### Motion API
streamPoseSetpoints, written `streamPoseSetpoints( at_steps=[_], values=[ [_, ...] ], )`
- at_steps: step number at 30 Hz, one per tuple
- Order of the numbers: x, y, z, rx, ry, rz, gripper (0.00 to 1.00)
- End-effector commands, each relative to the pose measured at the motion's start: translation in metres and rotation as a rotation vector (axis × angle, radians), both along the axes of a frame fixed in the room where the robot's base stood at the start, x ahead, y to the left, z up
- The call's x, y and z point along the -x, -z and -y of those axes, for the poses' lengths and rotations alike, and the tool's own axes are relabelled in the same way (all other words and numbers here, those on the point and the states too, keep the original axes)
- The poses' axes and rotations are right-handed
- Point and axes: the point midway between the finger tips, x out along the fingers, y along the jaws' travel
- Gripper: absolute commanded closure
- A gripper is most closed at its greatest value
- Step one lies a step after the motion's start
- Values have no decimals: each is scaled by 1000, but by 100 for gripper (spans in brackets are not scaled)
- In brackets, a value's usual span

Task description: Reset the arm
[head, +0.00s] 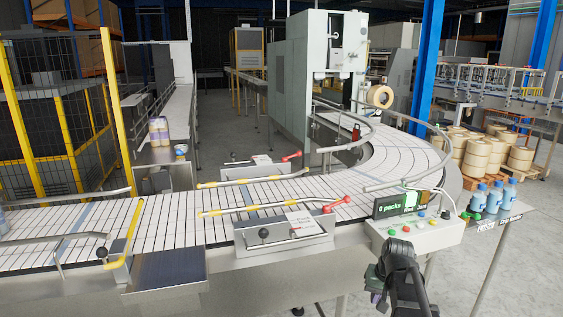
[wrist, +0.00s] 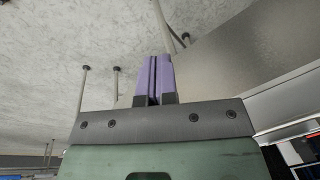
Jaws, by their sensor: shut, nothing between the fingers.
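My gripper (head: 378,296) is at the bottom right in the head view, in front of the control box below the conveyor. Grey floor (wrist: 60,50) fills much of the wrist view behind the fingers.
A slatted conveyor (head: 170,215) curves across the head view. A control box (head: 415,234) with buttons and a "0 packs" display stands just above my gripper. Blue bottles (head: 493,199) stand at its right. Open floor (head: 530,265) lies at the right.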

Motion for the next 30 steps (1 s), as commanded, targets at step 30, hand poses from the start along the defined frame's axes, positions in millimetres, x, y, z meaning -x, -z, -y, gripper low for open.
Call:
streamPoseSetpoints(
  at_steps=[30],
  values=[
    [151, 81, -106, 143, -224, -113, 100]
  ],
)
